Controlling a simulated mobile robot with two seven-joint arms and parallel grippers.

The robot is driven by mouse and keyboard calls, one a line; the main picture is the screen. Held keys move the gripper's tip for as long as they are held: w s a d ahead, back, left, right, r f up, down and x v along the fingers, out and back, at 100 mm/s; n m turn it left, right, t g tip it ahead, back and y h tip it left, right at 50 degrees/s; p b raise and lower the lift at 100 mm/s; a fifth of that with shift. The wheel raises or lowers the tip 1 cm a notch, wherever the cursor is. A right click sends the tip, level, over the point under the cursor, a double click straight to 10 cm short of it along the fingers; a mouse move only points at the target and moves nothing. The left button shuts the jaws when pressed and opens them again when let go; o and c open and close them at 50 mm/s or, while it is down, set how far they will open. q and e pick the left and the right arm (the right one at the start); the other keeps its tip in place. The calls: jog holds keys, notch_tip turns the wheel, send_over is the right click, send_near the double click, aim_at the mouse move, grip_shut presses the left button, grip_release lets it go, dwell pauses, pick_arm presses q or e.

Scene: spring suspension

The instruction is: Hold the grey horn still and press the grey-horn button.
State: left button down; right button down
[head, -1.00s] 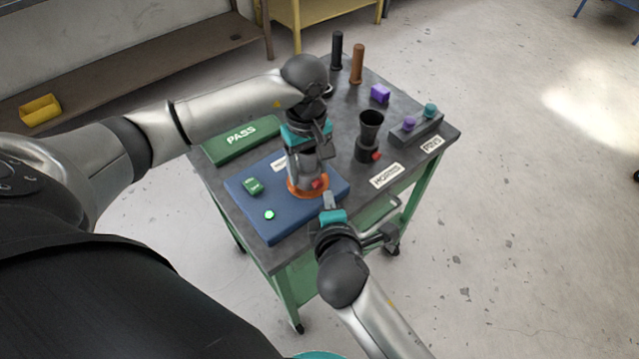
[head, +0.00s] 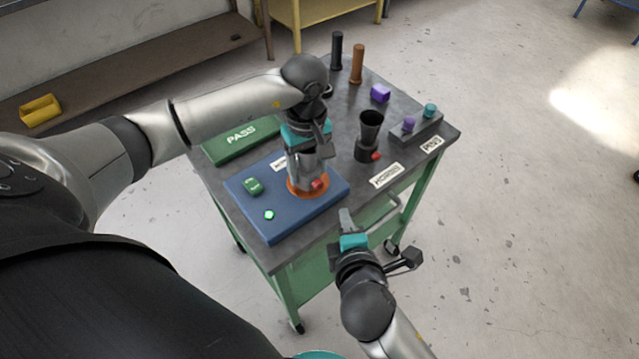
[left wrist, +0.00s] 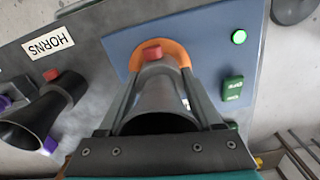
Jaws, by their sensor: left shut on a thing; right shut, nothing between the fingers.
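The grey horn (left wrist: 160,98) stands in an orange ring (head: 296,191) on the blue board (head: 318,208). My left gripper (head: 306,172) comes down over it from above and is shut on it, a finger on each side in the left wrist view. In the head view the gripper hides most of the horn. A red button (head: 317,184) sits low on the horn's side, facing the front right; it shows uncovered in the left wrist view (left wrist: 152,52). My right gripper (head: 346,218) is shut and empty, apart from the button, by the table's front edge.
A black horn (head: 367,140) with a red button stands behind right. A green PASS pad (head: 238,142), two upright handles and a pin block (head: 416,129) stand farther away.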

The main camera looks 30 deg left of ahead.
pick_arm(q)
grip_release()
dwell(0.3)
